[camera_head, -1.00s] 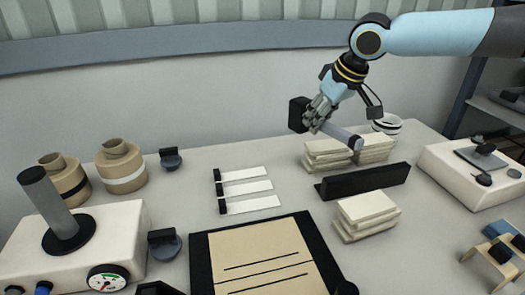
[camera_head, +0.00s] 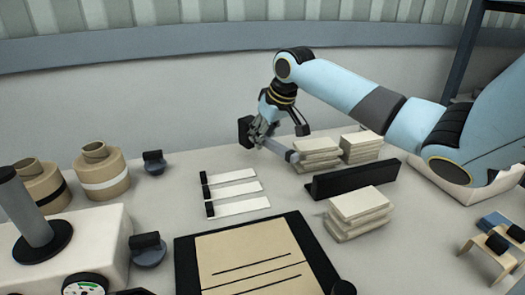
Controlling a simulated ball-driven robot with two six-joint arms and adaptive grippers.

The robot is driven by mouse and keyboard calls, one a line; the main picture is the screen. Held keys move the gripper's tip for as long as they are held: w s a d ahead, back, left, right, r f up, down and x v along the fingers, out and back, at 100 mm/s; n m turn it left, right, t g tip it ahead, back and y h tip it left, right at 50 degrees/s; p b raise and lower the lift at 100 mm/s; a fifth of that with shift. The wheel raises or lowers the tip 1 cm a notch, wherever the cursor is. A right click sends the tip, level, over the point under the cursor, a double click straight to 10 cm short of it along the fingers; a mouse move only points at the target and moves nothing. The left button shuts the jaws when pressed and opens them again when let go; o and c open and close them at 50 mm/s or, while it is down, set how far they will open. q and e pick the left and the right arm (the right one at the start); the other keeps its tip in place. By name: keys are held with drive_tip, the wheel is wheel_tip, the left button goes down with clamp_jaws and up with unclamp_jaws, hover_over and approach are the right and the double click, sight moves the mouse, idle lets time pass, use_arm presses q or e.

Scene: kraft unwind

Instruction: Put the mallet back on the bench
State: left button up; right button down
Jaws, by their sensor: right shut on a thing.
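The mallet has a black head (camera_head: 245,132) and a grey handle (camera_head: 277,149). My right gripper (camera_head: 263,133) is shut on the mallet and holds it tilted, close over the back of the bench (camera_head: 220,163). The handle's end is near the left stack of pale blocks (camera_head: 318,150). I cannot tell whether the mallet touches the bench. My left gripper is not in view.
White strips with black ends (camera_head: 235,190) lie in front of the mallet. A black bar (camera_head: 352,179) and another pale stack (camera_head: 358,212) stand to the right. Tan spools (camera_head: 104,174) stand at the left. A black-framed board (camera_head: 255,255) lies in front.

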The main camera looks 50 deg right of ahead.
sight(278, 143)
drive_tip(key=shift+f, duration=1.95)
drive_tip(key=c, duration=1.1)
unclamp_jaws()
drive_tip(key=shift+f, duration=0.2)
drive_tip(key=shift+c, duration=0.2)
drive_tip(key=v, duration=1.2)
drive_tip(key=shift+p, duration=0.4)
drive_tip(key=shift+r, duration=0.2)
drive_tip(key=shift+f, duration=0.1)
